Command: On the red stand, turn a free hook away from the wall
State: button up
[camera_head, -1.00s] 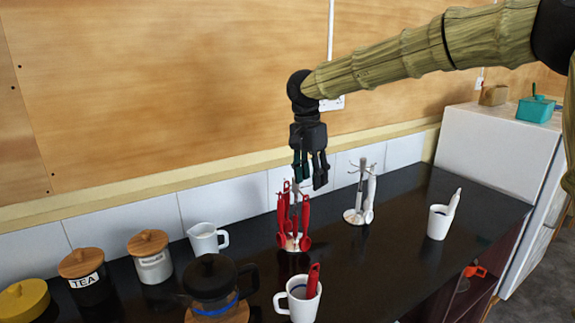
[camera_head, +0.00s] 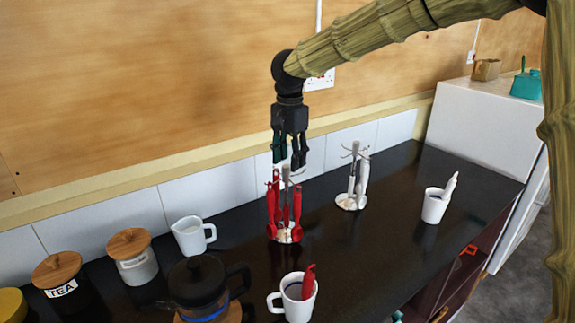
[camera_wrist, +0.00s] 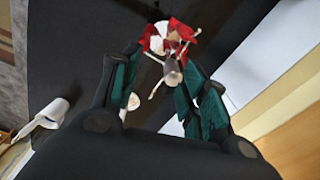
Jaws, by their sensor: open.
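The red stand (camera_head: 285,236) stands on the black counter near the wall, with red utensils (camera_head: 272,205) hanging around its post. My gripper (camera_head: 290,165) is open and points down just above the stand's top. In the wrist view the stand's grey post top (camera_wrist: 171,72) and thin pale hooks show between the fingers of my gripper (camera_wrist: 160,85), with red utensils (camera_wrist: 184,32) beyond. The fingers look apart from the post. Part of the hooks is hidden behind the fingers in the head view, and I cannot tell which hook is free.
A second stand (camera_head: 351,202) with white utensils is to the right. A white mug (camera_head: 297,305) holding a red handle stands in front, a white jug (camera_head: 190,238) and a coffee pot (camera_head: 197,285) to the left. A white cup (camera_head: 434,208) is farther right. Bare counter lies between.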

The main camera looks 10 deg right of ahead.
aim_at(287, 166)
jog(key=shift+g, duration=0.3)
jog(key=w+f, duration=0.1)
jog(key=f, duration=0.1)
jog(key=w+f, duration=0.1)
jog(key=w, duration=0.1)
jog(key=w+f, duration=0.1)
jog(key=f, duration=0.1)
jog(key=shift+w+a+f, duration=0.2)
jog(key=shift+w+f, duration=0.1)
jog(key=shift+f, duration=0.05)
jog(key=shift+s+f, duration=0.1)
jog(key=shift+s, duration=0.1)
jog(key=shift+s+d+r, duration=0.1)
jog(key=shift+s+r, duration=0.25)
jog(key=shift+s, duration=0.25)
jog(key=shift+s+d+r, duration=0.1)
jog(key=shift+s+r, duration=0.2)
jog(key=shift+s, duration=0.3)
jog(key=shift+w+a+f, duration=0.1)
jog(key=shift+w+f, duration=0.4)
jog(key=shift+w, duration=0.25)
jog(key=c, duration=0.8)
jog(key=shift+s+r, duration=0.15)
jog(key=shift+s, duration=0.15)
grip_shut()
jog(key=shift+w+a, duration=0.1)
jog(key=shift+p, duration=0.35)
